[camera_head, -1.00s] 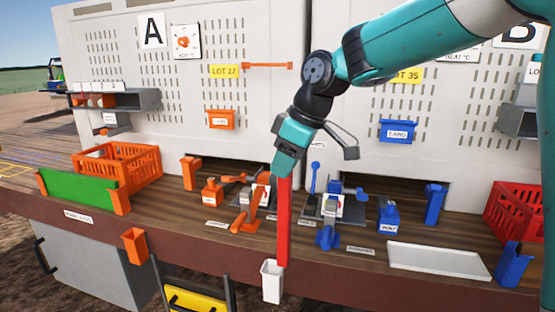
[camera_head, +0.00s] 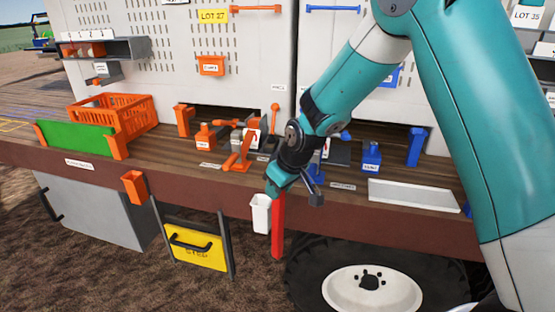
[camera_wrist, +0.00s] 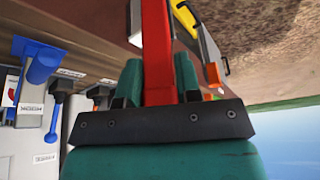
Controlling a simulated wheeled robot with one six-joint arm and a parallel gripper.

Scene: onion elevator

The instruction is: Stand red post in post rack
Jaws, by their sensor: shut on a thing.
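The red post (camera_head: 278,228) hangs nearly upright below my gripper (camera_head: 277,184), which is shut on its upper part. Its lower end is below the bench's front edge. In the wrist view the red post (camera_wrist: 158,50) runs between the two teal fingers of my gripper (camera_wrist: 158,82). A small white open-topped holder (camera_head: 261,214) is fixed to the bench front, just left of the post in the picture; I cannot tell whether they touch. No part is clearly marked as the post rack, so I cannot tell which holder it is.
The wooden bench (camera_head: 160,163) carries an orange crate (camera_head: 112,117), orange and blue fixtures and a white tray (camera_head: 414,196). An orange holder (camera_head: 134,187) and a yellow step (camera_head: 192,247) are at the bench front. A large wheel (camera_head: 370,285) is below right.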

